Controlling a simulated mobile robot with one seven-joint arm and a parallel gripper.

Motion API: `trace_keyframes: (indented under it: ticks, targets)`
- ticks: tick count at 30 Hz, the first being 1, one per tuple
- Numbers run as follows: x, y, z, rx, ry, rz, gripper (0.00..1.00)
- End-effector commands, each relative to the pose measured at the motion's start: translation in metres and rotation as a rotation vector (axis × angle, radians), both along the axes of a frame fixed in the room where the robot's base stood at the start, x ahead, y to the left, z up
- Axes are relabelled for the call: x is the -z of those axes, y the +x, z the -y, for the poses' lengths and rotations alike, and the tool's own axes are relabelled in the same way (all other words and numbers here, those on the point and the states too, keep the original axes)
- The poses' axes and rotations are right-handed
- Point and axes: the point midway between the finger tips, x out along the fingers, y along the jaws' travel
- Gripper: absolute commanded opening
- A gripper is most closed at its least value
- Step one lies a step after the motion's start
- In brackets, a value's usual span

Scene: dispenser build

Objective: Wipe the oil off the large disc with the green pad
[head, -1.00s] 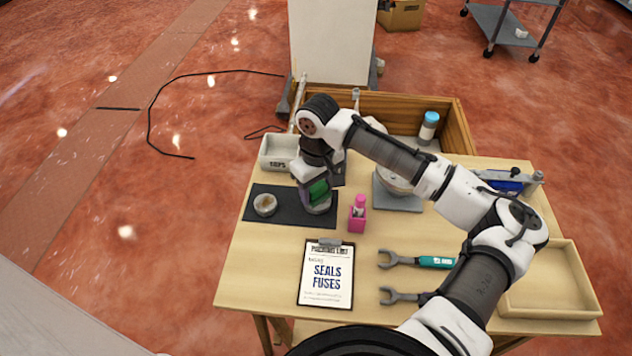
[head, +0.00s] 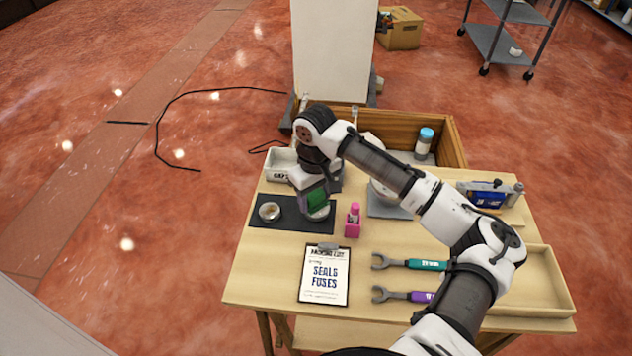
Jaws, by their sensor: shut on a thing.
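My gripper (head: 310,190) is shut on the green pad (head: 317,199), over the right part of the dark mat (head: 287,224). A large disc (head: 319,214) lies on the mat right under the pad, mostly hidden by the pad and gripper. The pad looks to be at or just above the disc; I cannot tell whether they touch. Any oil on the disc is too small or hidden to make out. A smaller round piece (head: 269,212) with a pale middle lies on the left of the mat, apart from my gripper.
A clipboard (head: 325,275) lies in front. Two wrenches (head: 412,264) (head: 405,296) and a wooden tray (head: 540,285) are at right. The table's front left is clear.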

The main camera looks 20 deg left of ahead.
Motion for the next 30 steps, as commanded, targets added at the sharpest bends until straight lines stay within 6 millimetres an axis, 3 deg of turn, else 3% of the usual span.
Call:
trace_keyframes:
  ticks: [10,30]
  targets:
    - [-0.032,0.007,-0.006,0.002,0.0,-0.001,0.36]
    - [-0.028,0.008,-0.006,0.001,0.0,0.0,0.36]
